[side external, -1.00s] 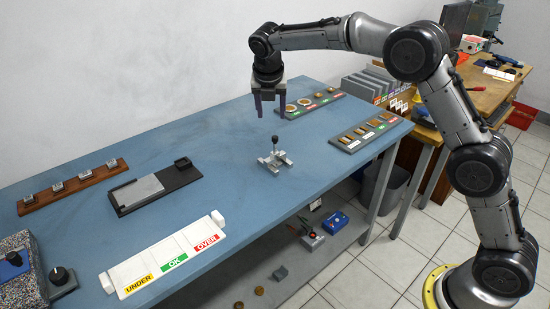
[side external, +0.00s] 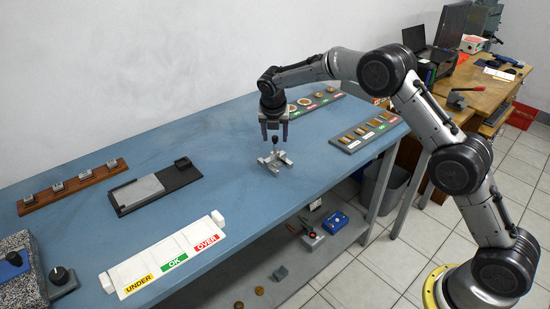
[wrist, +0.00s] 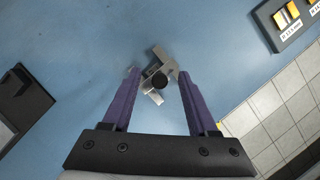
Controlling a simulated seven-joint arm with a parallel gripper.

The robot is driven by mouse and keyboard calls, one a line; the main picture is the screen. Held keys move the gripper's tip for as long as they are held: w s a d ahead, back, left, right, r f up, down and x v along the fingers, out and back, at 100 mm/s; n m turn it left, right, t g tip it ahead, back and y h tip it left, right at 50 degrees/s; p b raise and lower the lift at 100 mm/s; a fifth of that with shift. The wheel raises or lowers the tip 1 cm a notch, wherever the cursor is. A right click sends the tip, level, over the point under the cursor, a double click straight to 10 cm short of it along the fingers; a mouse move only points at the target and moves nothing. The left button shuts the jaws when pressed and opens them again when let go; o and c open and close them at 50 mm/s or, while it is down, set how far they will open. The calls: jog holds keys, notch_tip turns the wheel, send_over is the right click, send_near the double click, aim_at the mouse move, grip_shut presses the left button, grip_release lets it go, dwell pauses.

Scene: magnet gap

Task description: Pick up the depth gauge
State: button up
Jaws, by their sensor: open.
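The depth gauge (side external: 275,160) stands upright on the blue table, a grey metal base with a thin post and a black ball knob on top. My gripper (side external: 274,138) is open directly above it, pointing down, with its fingertips near the height of the knob. In the wrist view the gauge (wrist: 151,55) lies ahead of the fingertips, its black knob between the lines of the two purple fingers of my gripper (wrist: 158,72). The fingers seem not to touch it. Part of the gauge's base is hidden under the knob in the wrist view.
A white UNDER/OK/OVER tray (side external: 165,258) lies at the table's front. A black fixture with a grey plate (side external: 157,187) and a brown rack (side external: 73,188) are to the left. Two labelled trays (side external: 366,133) (side external: 315,101) sit to the right and behind. The table around the gauge is clear.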

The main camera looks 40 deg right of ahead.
jog(key=shift+w+d+f, duration=0.1)
jog(key=shift+w+f, duration=0.05)
jog(key=shift+f, duration=0.25)
grip_shut()
jog(key=shift+r, duration=0.1)
dwell(1.0)
